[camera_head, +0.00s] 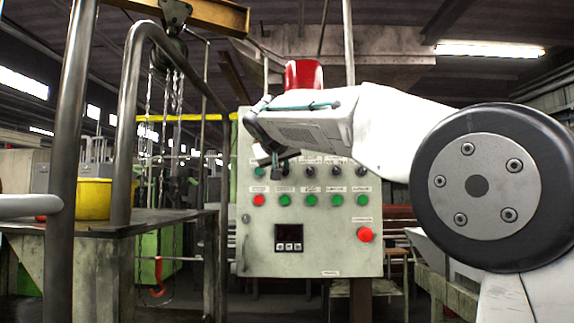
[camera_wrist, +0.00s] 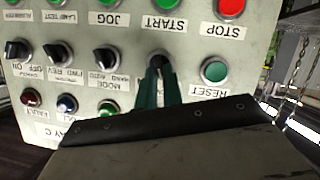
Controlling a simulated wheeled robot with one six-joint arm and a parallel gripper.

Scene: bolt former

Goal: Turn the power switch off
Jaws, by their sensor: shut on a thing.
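The control panel (camera_head: 310,240) is a pale grey-green box with rows of buttons and black rotary switches. My gripper (camera_head: 276,174) reaches down to the panel's upper left in the head view. In the wrist view, where the panel appears upside down, my gripper (camera_wrist: 159,70) has its two dark green fingers closed around a black rotary switch (camera_wrist: 157,58). That switch is between the green RESET button (camera_wrist: 214,70) and the MODE switch (camera_wrist: 105,57). Its label is hidden behind the fingers, and its pointer direction cannot be told.
More black switches, including one marked FWD/REV (camera_wrist: 55,52), sit close beside my fingers. The red STOP button (camera_wrist: 230,7) and green START button (camera_wrist: 170,4) are near. A red push button (camera_head: 365,234) is lower right. A metal railing (camera_head: 70,150) stands at left.

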